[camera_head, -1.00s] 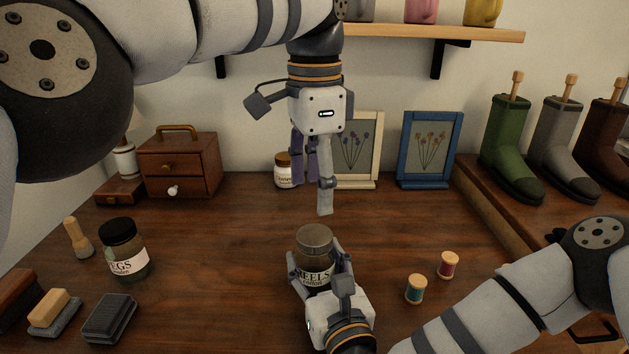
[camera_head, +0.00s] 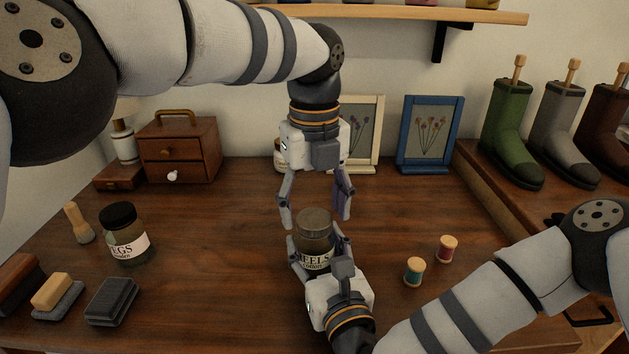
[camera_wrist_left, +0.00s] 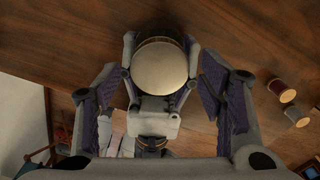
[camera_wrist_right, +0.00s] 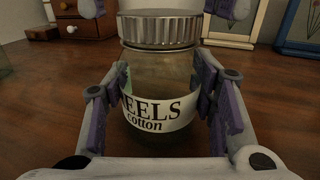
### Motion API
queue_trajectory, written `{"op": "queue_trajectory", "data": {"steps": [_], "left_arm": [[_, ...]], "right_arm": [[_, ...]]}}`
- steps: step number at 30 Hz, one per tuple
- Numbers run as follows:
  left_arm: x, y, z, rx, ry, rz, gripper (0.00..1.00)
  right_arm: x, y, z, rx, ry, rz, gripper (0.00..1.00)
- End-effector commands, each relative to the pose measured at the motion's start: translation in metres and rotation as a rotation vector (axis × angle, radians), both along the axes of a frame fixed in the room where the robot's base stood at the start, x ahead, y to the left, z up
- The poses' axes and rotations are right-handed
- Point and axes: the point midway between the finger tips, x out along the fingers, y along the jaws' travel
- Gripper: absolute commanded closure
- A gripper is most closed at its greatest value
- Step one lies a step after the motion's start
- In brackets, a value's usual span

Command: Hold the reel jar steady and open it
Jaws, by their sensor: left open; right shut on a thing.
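The reel jar (camera_head: 316,238) stands upright on the wooden worktop, its metal lid (camera_head: 314,217) on. In the right wrist view its label (camera_wrist_right: 160,112) reads "REELS cotton" and its ridged lid (camera_wrist_right: 160,30) sits level. My right gripper (camera_head: 322,252) is shut around the jar's body from the front, a finger on each side. My left gripper (camera_head: 316,215) points down above the jar, open, with its fingers spread to either side over the lid. In the left wrist view the round lid top (camera_wrist_left: 160,67) lies between the open fingers, apart from them.
Two thread spools, teal (camera_head: 414,271) and red (camera_head: 446,248), stand right of the jar. Picture frames (camera_head: 428,134) and a small drawer chest (camera_head: 178,149) stand behind.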

Motion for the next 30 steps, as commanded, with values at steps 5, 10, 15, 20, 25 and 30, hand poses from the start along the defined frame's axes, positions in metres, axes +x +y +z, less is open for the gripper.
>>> {"op": "queue_trajectory", "data": {"steps": [5,10,15,20,25,30], "left_arm": [[-0.0002,0.0001,-0.0076,0.0,0.0,0.001,0.37],[-0.0002,0.0,-0.0074,0.0,0.0,0.001,0.39],[-0.0003,-0.0001,-0.0073,0.0,0.0,0.001,0.78],[-0.0003,-0.0003,-0.0072,0.0,0.0,0.031,0.87],[-0.0002,-0.0003,-0.0068,0.002,-0.002,0.477,0.87],[-0.0001,-0.0004,-0.0064,0.0,-0.003,1.206,0.87]], "right_arm": [[-0.0001,0.0,-0.0008,-0.002,0.002,0.0,1.0],[-0.0001,0.0,-0.0008,-0.002,0.002,0.0,1.0],[-0.0001,0.0,-0.0008,-0.002,0.002,0.0,1.0],[-0.0001,0.0001,-0.0008,-0.002,0.002,0.0,1.0],[-0.0001,0.0001,-0.0007,-0.002,0.002,0.001,1.0],[-0.0002,0.0001,-0.0007,-0.002,0.002,0.001,1.0]]}}
